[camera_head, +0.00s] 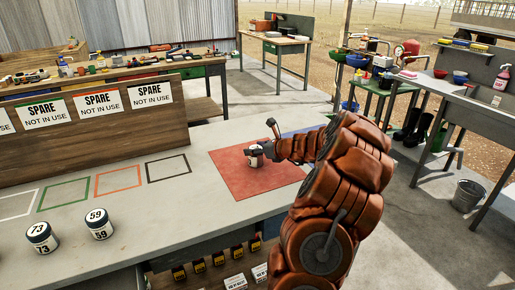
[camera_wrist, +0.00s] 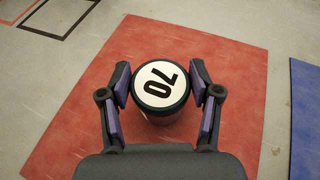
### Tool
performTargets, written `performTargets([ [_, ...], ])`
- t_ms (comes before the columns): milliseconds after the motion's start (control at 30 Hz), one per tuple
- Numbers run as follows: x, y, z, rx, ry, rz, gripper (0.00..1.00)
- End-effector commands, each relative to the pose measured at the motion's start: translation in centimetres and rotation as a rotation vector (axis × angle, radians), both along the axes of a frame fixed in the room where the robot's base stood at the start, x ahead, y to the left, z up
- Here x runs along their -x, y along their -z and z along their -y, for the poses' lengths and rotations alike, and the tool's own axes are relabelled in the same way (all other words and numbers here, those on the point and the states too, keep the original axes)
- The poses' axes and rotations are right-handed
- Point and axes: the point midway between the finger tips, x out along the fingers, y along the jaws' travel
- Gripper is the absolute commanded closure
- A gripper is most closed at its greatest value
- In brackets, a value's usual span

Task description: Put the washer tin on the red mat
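In the head view the same tin (camera_head: 256,156) is at the middle of the red mat (camera_head: 232,178), partly covered by my gripper (camera_head: 262,150). I cannot tell whether its base touches the mat. No view shows which tin holds washers.
Coloured outlines lie along the bench before a wooden board (camera_head: 90,120) with SPARE signs. A blue mat (camera_wrist: 305,115) lies right of the red one.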

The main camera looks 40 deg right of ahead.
Motion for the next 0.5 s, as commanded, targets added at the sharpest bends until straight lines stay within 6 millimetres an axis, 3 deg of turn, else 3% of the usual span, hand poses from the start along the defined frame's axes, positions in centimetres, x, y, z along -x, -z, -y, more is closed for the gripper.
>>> performTargets([
  [167, 0.0, -0.02, 0.0, 0.0, 0.0, 0.0, 0.16],
  [500, 0.01, -0.14, -0.01, 0.0, 0.0, 0.0, 0.16],
])
